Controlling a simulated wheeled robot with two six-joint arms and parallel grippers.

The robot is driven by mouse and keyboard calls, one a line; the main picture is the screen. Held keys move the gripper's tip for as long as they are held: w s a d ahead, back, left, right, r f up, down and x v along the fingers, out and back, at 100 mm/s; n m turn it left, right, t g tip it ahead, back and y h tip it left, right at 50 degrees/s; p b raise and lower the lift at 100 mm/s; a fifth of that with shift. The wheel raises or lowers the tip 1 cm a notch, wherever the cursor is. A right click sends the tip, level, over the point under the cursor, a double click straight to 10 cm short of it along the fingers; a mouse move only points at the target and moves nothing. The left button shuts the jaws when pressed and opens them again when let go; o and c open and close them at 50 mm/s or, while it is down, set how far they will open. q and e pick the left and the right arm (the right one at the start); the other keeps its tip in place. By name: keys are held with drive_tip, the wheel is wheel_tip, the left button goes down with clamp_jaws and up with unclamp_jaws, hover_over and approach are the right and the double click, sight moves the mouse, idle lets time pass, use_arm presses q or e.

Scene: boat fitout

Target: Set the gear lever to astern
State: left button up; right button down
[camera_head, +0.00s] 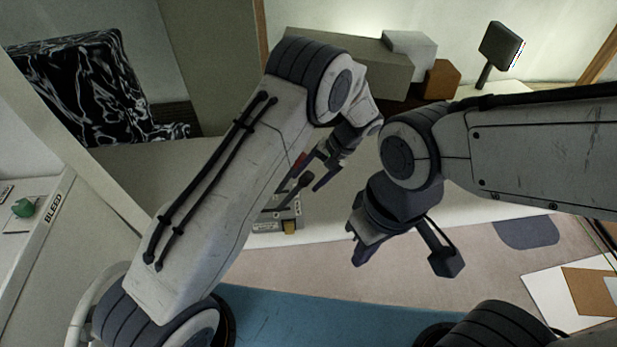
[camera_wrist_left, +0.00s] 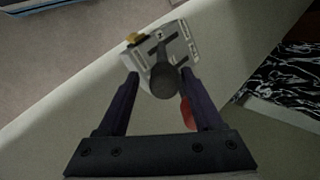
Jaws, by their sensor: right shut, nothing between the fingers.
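The gear lever has a dark round knob (camera_head: 302,180), which also shows in the left wrist view (camera_wrist_left: 166,80). It stands on a light grey control box (camera_head: 268,225) with a slotted, labelled top (camera_wrist_left: 180,42). My left gripper (camera_head: 315,173) is open above the box. In the left wrist view its two fingertips (camera_wrist_left: 160,74) lie either side of the knob; I cannot tell whether they touch it. A red part (camera_wrist_left: 187,113) is half hidden behind one finger. The label words are too small to read. My right gripper (camera_head: 362,248) is shut and empty, to the right of the box.
A yellow-brown block (camera_head: 290,227) sits at the box's front edge. A green knob (camera_head: 24,207) is on a panel marked BLEED at the left. Boxes (camera_head: 350,62) and a dark screen on a stand (camera_head: 500,45) are at the back. My two arms are close together.

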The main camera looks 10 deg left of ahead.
use_arm(q)
drive_tip(key=shift+a, duration=0.1)
drive_tip(key=b+v, duration=0.2)
drive_tip(key=v, duration=0.8)
drive_tip(key=shift+r+b, duration=0.2)
drive_tip(key=shift+b, duration=0.2)
